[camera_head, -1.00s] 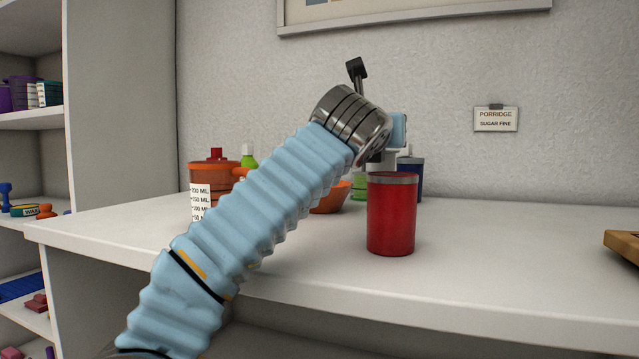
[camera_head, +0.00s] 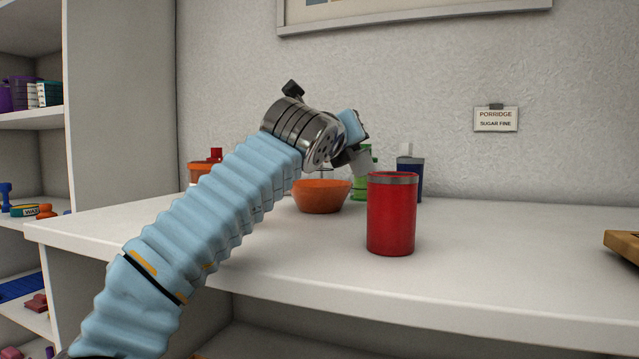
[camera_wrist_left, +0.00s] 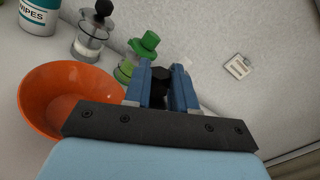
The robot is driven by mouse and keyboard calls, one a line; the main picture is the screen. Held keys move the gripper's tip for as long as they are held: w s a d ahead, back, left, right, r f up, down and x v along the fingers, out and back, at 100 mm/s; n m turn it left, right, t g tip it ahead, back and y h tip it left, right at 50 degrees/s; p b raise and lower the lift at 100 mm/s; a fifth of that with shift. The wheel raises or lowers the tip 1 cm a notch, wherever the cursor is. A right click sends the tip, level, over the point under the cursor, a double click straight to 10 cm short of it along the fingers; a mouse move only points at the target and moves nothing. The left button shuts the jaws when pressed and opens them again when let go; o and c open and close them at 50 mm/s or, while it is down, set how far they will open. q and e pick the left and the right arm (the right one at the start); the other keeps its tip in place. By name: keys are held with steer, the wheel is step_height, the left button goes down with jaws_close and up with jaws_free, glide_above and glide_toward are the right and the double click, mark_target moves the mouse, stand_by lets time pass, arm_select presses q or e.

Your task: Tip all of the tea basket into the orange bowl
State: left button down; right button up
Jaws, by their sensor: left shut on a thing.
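The orange bowl (camera_head: 322,199) stands upright on the white counter, left of the red canister. It also shows at the left of the left wrist view (camera_wrist_left: 34,104). My left gripper (camera_head: 358,142) is above the counter, just right of the bowl and higher than its rim. In the left wrist view its blue fingers (camera_wrist_left: 163,78) are shut on a small dark part. This seems to be the handle of the tea basket, whose pale grey body (camera_head: 364,162) hangs tilted below the fingers. The basket's contents are hidden. My right gripper is out of view.
A red canister (camera_head: 391,215) stands in front, close to the held basket. A green bottle (camera_wrist_left: 126,68), a clear press with a black knob (camera_wrist_left: 91,36) and a wipes tub (camera_wrist_left: 40,14) stand behind the bowl. A dark blue bottle (camera_head: 411,178) stands behind right. The right counter is mostly free.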

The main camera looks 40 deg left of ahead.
arm_select(q)
steer(key=shift+s+a+n, duration=0.2)
steer(key=shift+a+n, duration=0.3)
steer(key=shift+a, duration=0.15)
steer(key=shift+s+a+n, duration=0.2)
steer(key=shift+a+n, duration=0.4)
steer(key=shift+a, duration=0.05)
steer(key=shift+s+a+n, duration=0.15)
steer(key=shift+a+n, duration=0.35)
steer(key=shift+n, duration=0.3)
steer(key=shift+s+a+f+n, duration=0.15)
steer(key=shift+a+n, duration=0.15)
steer(key=shift+n, duration=0.6)
stand_by(0.3)
steer(key=shift+a+f+n, duration=0.2)
steer(key=shift+f+n, duration=0.65)
steer(key=shift+n, duration=0.05)
steer(key=shift+s+a+r+n, duration=0.1)
steer(key=shift+a+r+n, duration=0.15)
steer(key=shift+r+n, duration=0.45)
stand_by(0.6)
steer(key=shift+s+a+r+n, duration=0.15)
steer(key=shift+a+r+n, duration=0.1)
steer(key=shift+a+n, duration=0.25)
steer(key=shift+s+a+r+n, duration=0.1)
steer(key=shift+a+r+n, duration=0.1)
steer(key=shift+a+n, duration=0.25)
